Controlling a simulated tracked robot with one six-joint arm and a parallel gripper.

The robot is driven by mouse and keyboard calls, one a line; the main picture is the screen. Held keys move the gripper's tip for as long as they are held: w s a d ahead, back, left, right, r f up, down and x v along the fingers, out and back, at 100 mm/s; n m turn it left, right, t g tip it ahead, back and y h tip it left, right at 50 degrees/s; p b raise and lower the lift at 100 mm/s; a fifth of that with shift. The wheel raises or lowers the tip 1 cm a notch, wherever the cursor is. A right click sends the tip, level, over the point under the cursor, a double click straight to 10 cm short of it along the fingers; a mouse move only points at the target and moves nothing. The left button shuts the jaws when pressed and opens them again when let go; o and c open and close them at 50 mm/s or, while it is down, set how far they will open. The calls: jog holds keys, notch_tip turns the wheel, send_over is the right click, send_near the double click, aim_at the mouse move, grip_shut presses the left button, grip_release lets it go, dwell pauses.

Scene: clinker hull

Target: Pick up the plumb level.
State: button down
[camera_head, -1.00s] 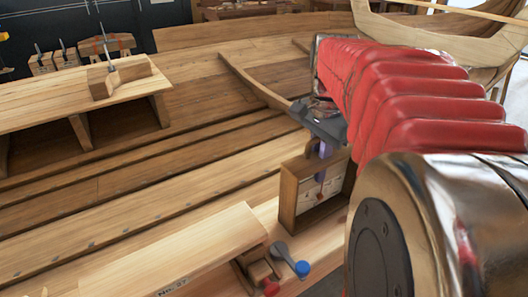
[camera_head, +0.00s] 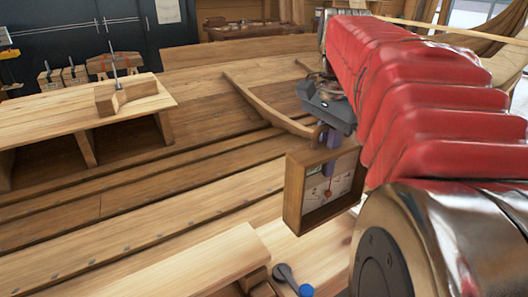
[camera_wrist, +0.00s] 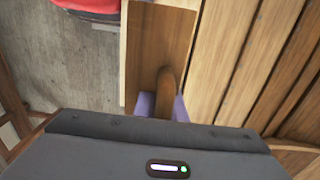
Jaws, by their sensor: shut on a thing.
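The plumb level (camera_head: 294,198) is a wooden box frame with a pale dial face and a red pointer, seen in the head view below my wrist. My gripper (camera_head: 327,137) is shut on the top of it, with purple finger pads around its upper part. The box hangs slightly tilted and appears to be above the plank. In the wrist view, my gripper (camera_wrist: 168,100) has its purple pads on either side of a rounded brown wooden piece on the level's top (camera_wrist: 160,40). The fingertips are partly hidden by the gripper body.
A pale bench (camera_head: 190,268) with a blue-knobbed clamp (camera_head: 290,278) is at the front. A raised plank table (camera_head: 60,115) with a clamped wooden block (camera_head: 120,95) stands at left. Hull planking fills the middle. A curved rib (camera_head: 265,105) lies close behind my gripper.

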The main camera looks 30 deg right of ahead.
jog(key=shift+r, duration=1.3)
jog(key=r+m, duration=0.1)
jog(key=r, duration=0.2)
jog(key=d+r+m, duration=0.1)
jog(key=r, duration=0.2)
jog(key=r+m, duration=0.1)
jog(key=r, duration=0.3)
jog(key=shift+w+d, duration=0.15)
jog(key=shift+r+m, duration=0.4)
jog(key=shift+r, duration=0.25)
